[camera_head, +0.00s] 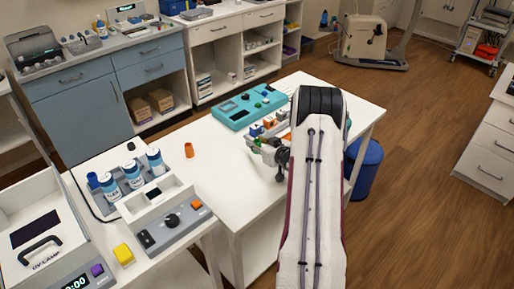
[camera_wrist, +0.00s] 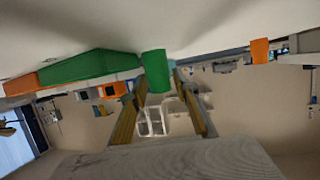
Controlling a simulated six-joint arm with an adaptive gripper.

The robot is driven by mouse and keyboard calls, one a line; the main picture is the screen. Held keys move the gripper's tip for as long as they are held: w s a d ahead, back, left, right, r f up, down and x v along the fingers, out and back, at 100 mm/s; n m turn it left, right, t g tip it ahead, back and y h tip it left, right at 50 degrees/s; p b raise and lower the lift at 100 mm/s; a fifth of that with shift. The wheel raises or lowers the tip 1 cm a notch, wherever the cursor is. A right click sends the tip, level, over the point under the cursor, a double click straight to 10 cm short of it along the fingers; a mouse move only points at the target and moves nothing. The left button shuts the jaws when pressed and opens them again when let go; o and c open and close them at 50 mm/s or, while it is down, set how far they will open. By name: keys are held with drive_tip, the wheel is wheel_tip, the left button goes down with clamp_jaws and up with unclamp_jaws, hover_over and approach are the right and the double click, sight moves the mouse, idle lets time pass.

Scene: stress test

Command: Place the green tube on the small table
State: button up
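The green tube (camera_wrist: 157,70) is in the wrist view, at the tips of my gripper (camera_wrist: 160,80). The two yellowish fingers stand apart on either side of it. The left finger looks close to the tube, and a narrow gap shows on the right. In the head view my gripper (camera_head: 272,158) is low over the white table (camera_head: 225,180), beside a row of small coloured items. My arm hides part of that area, and I cannot make out the tube clearly there. Which table is the small one is not clear.
A teal device (camera_head: 240,108) is at the back of the white table. An orange cup (camera_head: 188,150) stands on its left part. White bottles (camera_head: 131,174), a grey control box (camera_head: 172,222) and a yellow block (camera_head: 123,254) occupy the left table. The white table's front middle is clear.

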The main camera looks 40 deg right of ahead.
drive_tip(key=c, duration=0.5)
drive_tip(key=shift+r, duration=0.1)
wheel_tip(320, 180, up, 10)
idle(0.7)
idle(0.8)
